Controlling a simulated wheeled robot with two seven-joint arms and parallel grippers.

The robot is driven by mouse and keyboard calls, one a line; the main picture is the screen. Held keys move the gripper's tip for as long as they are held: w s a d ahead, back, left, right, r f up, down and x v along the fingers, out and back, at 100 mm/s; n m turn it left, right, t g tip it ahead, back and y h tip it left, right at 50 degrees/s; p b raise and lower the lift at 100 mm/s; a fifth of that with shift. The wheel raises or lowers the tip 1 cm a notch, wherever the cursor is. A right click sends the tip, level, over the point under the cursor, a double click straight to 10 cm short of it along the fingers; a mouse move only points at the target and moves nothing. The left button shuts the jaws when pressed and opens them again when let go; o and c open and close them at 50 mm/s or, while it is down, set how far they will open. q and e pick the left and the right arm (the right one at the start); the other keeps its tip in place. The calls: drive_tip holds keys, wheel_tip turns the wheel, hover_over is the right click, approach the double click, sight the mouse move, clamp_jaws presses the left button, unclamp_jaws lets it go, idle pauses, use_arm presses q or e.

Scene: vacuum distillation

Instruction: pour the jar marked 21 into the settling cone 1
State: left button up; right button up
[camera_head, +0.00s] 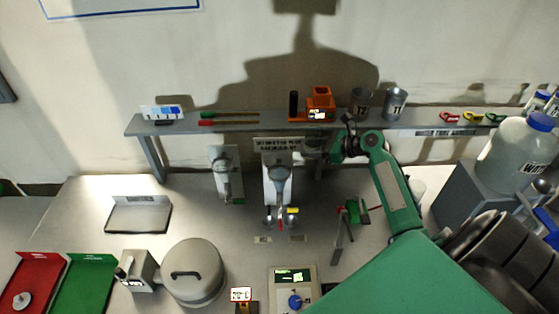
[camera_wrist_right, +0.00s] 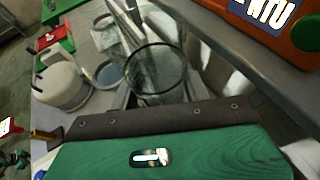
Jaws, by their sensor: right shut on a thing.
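My right gripper (camera_head: 335,146) is at the front edge of the wall shelf, right of the white stand with a sign. In the right wrist view, its dark finger (camera_wrist_right: 150,122) is shut against a clear glass jar (camera_wrist_right: 155,72) with an open rim. The jar is partly hidden by the finger, and no number on it is readable. In the head view the held jar is small and unclear. Two white stands, one on the left (camera_head: 226,175) and one in the middle (camera_head: 278,182), stand below the shelf; I cannot tell which carries settling cone 1. My left gripper is out of view.
The shelf (camera_head: 160,128) holds an orange device (camera_head: 320,102) and two metal cups marked 12 (camera_head: 360,104) and 11 (camera_head: 395,104). A round lidded pot (camera_head: 192,272) and a display unit (camera_head: 292,278) stand in front. A large white bottle (camera_head: 515,152) is at right.

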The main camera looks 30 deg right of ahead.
sight(314, 138)
drive_tip(key=shift+r, duration=1.9)
drive_tip(key=s+a+r, duration=0.2)
drive_tip(key=s+a, duration=0.6)
drive_tip(key=s, duration=0.5)
drive_tip(key=shift+s+a, duration=0.2)
drive_tip(key=shift+s, duration=0.15)
drive_tip(key=w+a+f+b, duration=0.2)
drive_tip(key=a+f+b, duration=0.3)
drive_tip(key=a, duration=0.4)
drive_tip(key=w+a+f+b, duration=0.3)
drive_tip(key=a+f+b, duration=0.2)
drive_tip(key=a, duration=0.5)
drive_tip(key=shift+a+f+m+h+b, duration=0.15)
drive_tip(key=shift+m+h+b, duration=0.15)
drive_tip(key=shift+b, duration=0.95)
drive_tip(key=shift+f, duration=0.1)
